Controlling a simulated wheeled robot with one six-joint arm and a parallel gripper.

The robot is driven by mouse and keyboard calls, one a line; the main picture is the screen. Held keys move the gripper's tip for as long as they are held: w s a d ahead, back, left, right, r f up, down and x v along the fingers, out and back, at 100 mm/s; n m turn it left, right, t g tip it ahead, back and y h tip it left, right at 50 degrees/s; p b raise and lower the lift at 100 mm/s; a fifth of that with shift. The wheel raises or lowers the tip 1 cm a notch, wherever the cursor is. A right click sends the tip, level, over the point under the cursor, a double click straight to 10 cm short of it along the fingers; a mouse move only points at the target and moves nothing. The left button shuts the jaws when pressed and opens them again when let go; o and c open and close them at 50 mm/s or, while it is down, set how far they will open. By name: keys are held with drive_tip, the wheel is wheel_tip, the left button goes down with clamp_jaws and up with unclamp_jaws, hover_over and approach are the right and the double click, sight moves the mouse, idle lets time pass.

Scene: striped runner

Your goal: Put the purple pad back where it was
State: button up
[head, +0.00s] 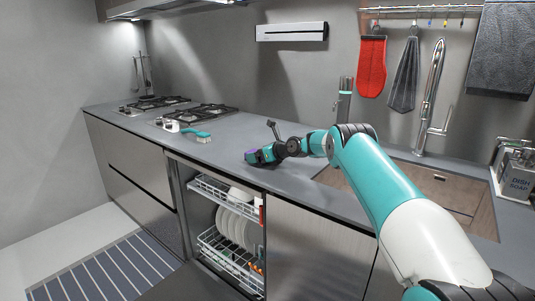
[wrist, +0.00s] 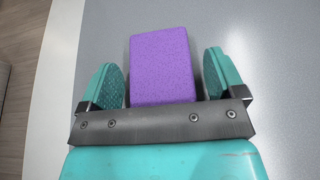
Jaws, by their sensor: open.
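The purple pad (wrist: 161,62) is a small rectangular block on the grey countertop in the wrist view. My gripper (wrist: 164,75) is open, with one teal finger on each side of the pad and a gap showing on both sides. In the head view my gripper (head: 258,156) is low over the counter, near its front edge above the dishwasher. The pad is mostly hidden there, with only a trace of purple at the fingers. The near end of the pad is hidden by the gripper's dark front bar.
The counter (head: 225,150) has free room left of my gripper. A teal-handled brush (head: 195,132) lies by the gas hob (head: 200,115). The dishwasher (head: 230,225) is open below, with plates in its racks. The sink (head: 435,190) and dish soap (head: 516,180) are to the right.

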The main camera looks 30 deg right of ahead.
drive_tip(key=v, duration=1.2)
drive_tip(key=shift+b, duration=0.4)
drive_tip(key=s+a+r+n+g+y, duration=0.1)
drive_tip(key=s+a+r+n+g, duration=0.15)
drive_tip(key=s+a+n, duration=0.55)
drive_tip(key=s+a+r+n+g, duration=0.2)
drive_tip(key=a+r+n, duration=0.25)
drive_tip(key=a, duration=0.65)
drive_tip(key=s+a+r+n+g+y, duration=0.1)
drive_tip(key=s+a+r+n+g, duration=0.2)
drive_tip(key=a+n, duration=0.55)
drive_tip(key=s+a+f+n+g+h, duration=0.1)
drive_tip(key=s+a+n, duration=0.3)
drive_tip(key=s+n, duration=0.5)
drive_tip(key=s+a+f+n+g+h, duration=0.1)
drive_tip(key=s+a+n+g, duration=0.3)
drive_tip(key=s, duration=1.9)
drive_tip(key=a+n, duration=0.1)
drive_tip(key=n, duration=0.4)
